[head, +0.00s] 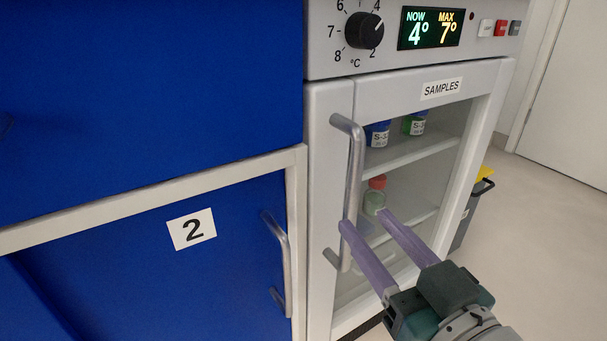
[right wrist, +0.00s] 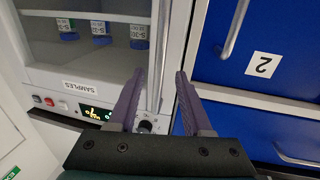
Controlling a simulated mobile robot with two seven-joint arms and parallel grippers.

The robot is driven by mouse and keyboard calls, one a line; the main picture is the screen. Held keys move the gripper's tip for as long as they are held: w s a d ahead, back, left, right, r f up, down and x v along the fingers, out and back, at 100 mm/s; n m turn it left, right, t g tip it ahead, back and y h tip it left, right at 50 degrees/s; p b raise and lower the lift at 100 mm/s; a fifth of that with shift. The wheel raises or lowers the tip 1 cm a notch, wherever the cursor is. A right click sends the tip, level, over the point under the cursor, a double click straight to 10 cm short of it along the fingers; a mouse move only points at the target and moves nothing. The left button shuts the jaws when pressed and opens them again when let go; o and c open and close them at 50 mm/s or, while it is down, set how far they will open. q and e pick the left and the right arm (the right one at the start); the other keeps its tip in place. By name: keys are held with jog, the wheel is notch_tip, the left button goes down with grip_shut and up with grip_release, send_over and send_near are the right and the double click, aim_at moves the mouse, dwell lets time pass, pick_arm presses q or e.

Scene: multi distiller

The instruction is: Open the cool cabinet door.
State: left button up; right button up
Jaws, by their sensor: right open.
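The cool cabinet door (head: 455,110) is a white frame with a glass pane and a "SAMPLES" label, and it looks shut. Its long grey bar handle (head: 354,170) stands upright along the left side of the door. My right gripper (head: 365,221) is open, its purple fingers reaching up to the lower part of the handle. In the right wrist view, which is upside down, the handle (right wrist: 163,45) runs between the fingers of the gripper (right wrist: 160,72). Whether a finger touches the bar I cannot tell. My left gripper is not in view.
Bottles, including a red-capped one (head: 374,196), stand on shelves behind the glass. The control panel with a dial (head: 364,30) and display is above the door. A blue cabinet door (head: 130,250) marked 2, with its own handle (head: 283,262), adjoins on the left. A grey bin (head: 470,215) stands at right.

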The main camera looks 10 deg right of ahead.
aim_at(355, 208)
jog(key=w, duration=0.1)
jog(key=w+b, duration=0.1)
jog(key=w, duration=0.2)
jog(key=shift+w+a+f+b, duration=0.1)
jog(key=shift+w+a+b, duration=0.15)
jog(key=shift+a+b, duration=0.1)
jog(key=shift+w, duration=0.5)
grip_shut()
dwell(0.7)
